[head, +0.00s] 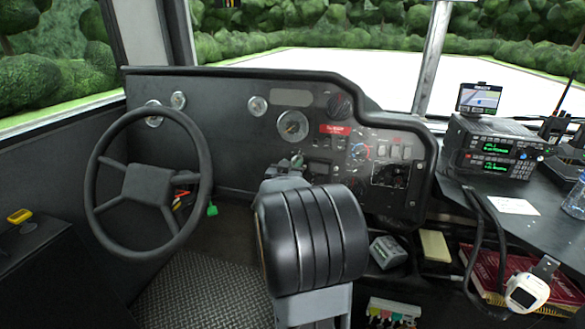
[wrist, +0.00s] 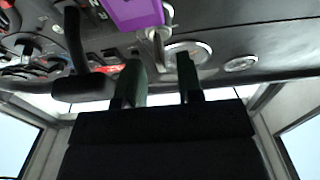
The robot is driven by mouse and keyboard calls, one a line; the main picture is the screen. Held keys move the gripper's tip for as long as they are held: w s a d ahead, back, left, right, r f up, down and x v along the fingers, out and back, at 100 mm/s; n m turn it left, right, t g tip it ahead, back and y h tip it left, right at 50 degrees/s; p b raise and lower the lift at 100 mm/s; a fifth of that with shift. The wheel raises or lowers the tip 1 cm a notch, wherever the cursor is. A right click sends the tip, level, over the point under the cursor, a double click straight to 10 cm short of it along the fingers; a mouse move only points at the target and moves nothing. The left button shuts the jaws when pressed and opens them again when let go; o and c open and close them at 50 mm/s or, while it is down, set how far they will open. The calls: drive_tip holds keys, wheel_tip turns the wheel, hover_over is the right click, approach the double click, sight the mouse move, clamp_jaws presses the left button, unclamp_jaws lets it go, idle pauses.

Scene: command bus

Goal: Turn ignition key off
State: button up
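In the wrist view, a purple tag (wrist: 135,12) shows at the top edge, cut off by the frame. A small metal piece (wrist: 157,42), which looks like the key or its ring, sits just below it against the dark dashboard. My gripper (wrist: 160,62) is open, its two dark green fingers apart and pointing at the dashboard. The metal piece shows between and just beyond the fingertips, with no clear contact. I cannot tell which way the key is turned. In the head view, my gripper (head: 291,162) is at the dashboard (head: 225,110), and my arm hides the key area.
The steering wheel (head: 147,182) stands left of my arm. Gauges and switches surround the gripper, with a red label (head: 335,129) close by. In the wrist view a black bar-shaped part (wrist: 80,88) is left of the fingers. A radio (head: 494,148) sits on the right shelf.

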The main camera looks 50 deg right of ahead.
sight(295, 162)
drive_tip(key=shift+x, duration=1.05)
clamp_jaws()
